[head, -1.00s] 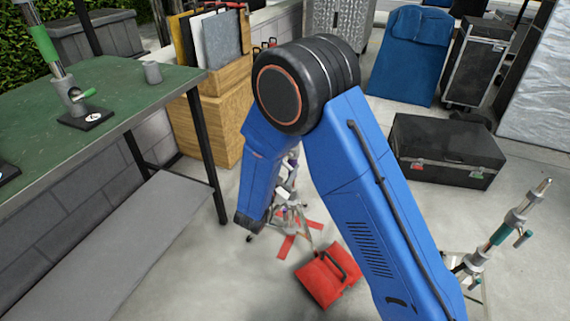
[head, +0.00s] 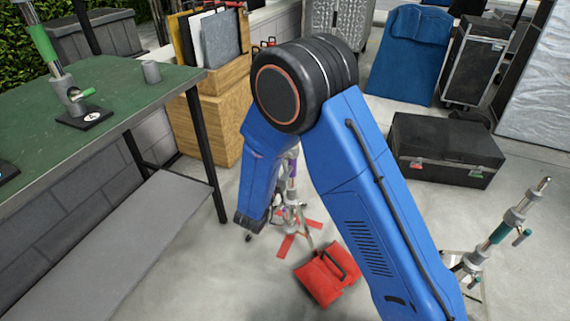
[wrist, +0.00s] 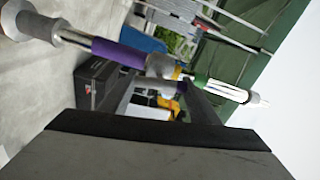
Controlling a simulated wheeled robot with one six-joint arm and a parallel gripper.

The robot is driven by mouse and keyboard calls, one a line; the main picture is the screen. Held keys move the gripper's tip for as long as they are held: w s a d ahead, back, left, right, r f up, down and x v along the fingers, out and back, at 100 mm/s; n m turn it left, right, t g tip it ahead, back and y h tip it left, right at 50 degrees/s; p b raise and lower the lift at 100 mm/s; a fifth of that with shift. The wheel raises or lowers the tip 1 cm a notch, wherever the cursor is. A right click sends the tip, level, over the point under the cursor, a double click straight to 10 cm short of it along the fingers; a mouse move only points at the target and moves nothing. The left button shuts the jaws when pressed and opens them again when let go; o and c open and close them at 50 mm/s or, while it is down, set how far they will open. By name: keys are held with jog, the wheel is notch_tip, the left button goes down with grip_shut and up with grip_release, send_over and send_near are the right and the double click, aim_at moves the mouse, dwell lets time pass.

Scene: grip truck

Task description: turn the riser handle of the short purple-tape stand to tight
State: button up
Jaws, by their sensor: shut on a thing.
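In the head view my forearm hides the gripper. How tight the handle is cannot be seen.
A red sandbag (head: 327,275) lies by the stand's foot, near red floor tape (head: 287,246). A green-topped table (head: 110,85) is at left. Another stand with green tape (head: 500,233) is at right. A black case (head: 447,150) sits behind; the floor between is clear.

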jog(key=shift+m, duration=0.3)
dwell(0.4)
jog(key=o, duration=1)
jog(key=shift+o, duration=0.2)
jog(key=v, duration=1.7)
jog(key=shift+s, duration=0.2)
jog(key=shift+w, duration=0.1)
